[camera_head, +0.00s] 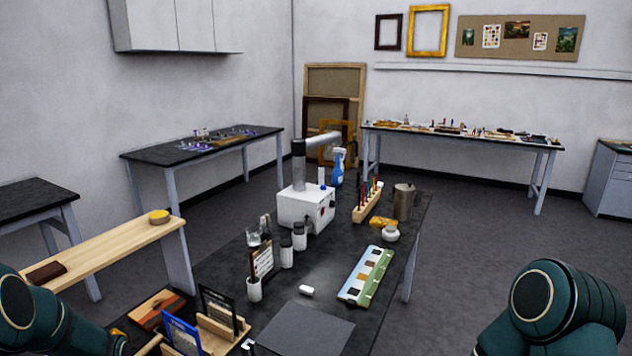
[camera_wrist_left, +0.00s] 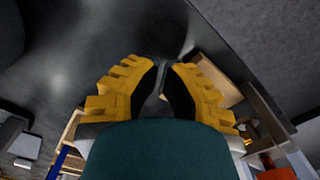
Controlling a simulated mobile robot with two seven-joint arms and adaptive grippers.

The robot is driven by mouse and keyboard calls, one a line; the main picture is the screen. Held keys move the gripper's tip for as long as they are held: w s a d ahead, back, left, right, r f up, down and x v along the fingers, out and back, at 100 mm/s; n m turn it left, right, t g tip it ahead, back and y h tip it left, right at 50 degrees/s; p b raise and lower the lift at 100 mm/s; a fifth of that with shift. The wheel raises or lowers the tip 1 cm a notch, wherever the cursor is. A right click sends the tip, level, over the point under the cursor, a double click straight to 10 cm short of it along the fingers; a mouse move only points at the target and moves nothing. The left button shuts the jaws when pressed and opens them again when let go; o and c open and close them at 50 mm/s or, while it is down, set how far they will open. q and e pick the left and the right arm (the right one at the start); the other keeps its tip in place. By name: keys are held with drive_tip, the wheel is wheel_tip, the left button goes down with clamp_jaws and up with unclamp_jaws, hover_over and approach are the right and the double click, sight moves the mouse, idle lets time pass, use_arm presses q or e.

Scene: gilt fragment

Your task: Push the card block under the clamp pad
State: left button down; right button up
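I cannot single out the card block or the clamp pad in either view. A white boxy apparatus (camera_head: 306,207) with a grey post and horizontal arm stands on the dark work table. Upright cards (camera_head: 218,306) stand in a wooden holder at the front left of that table. My left gripper (camera_wrist_left: 164,66) has yellow ribbed fingers with dark pads, their tips close together with a narrow gap. I see nothing held between them, but cannot tell whether they are shut. The left wrist view shows a wooden holder (camera_wrist_left: 222,82) beside the right finger. My right gripper is out of view.
A green-edged colour chart (camera_head: 366,275), a dark mat (camera_head: 303,328) and a small white cylinder (camera_head: 306,290) lie on the table. Jars, a pen rack (camera_head: 367,203) and a blue spray bottle (camera_head: 338,167) stand farther back. A wooden bench (camera_head: 108,250) is at the left.

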use_arm(q)
drive_tip(key=shift+f+b, duration=0.35)
drive_tip(key=shift+f, duration=0.25)
drive_tip(key=shift+r, duration=0.15)
drive_tip(key=shift+w+a+b, duration=0.15)
drive_tip(key=shift+w+a, duration=0.35)
drive_tip(key=shift+a, duration=0.4)
drive_tip(key=shift+w+a+b, duration=0.2)
drive_tip(key=shift+w+a, duration=0.25)
drive_tip(key=shift+a, duration=0.5)
drive_tip(key=shift+w+a+b, duration=0.15)
drive_tip(key=shift+w+a, duration=0.35)
drive_tip(key=shift+a, duration=0.4)
